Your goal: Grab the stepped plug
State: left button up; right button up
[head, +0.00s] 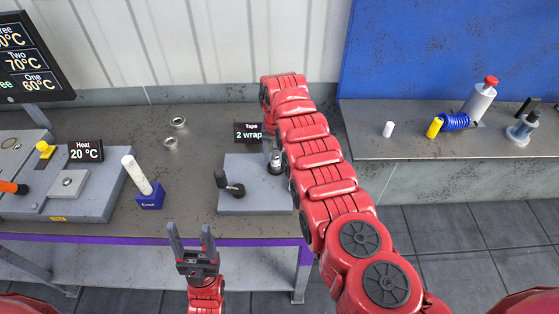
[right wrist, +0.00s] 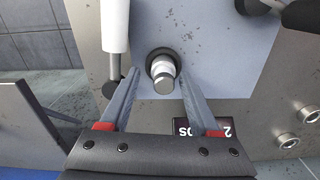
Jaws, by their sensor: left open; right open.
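The stepped plug (right wrist: 162,75) is a silvery stepped cylinder set in a dark ring on the grey plate (right wrist: 215,60). In the head view the plug (head: 275,162) stands at the plate's right, close beside my right arm. My right gripper (right wrist: 160,88) is open and empty, its fingers on either side of the plug with visible gaps. In the head view my right arm hides this gripper. My left gripper (head: 191,237) is open and empty in front of the bench edge, away from the plug.
A black-handled lever (head: 230,184) stands on the plate left of the plug. A white rod in a blue block (head: 149,202), a heater unit (head: 67,195) and metal rings (head: 178,122) are further left. A side shelf (head: 400,146) holds small parts.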

jog(key=shift+a, duration=0.3)
jog(key=shift+c, duration=2)
grip_shut()
jog(key=shift+r, duration=0.15)
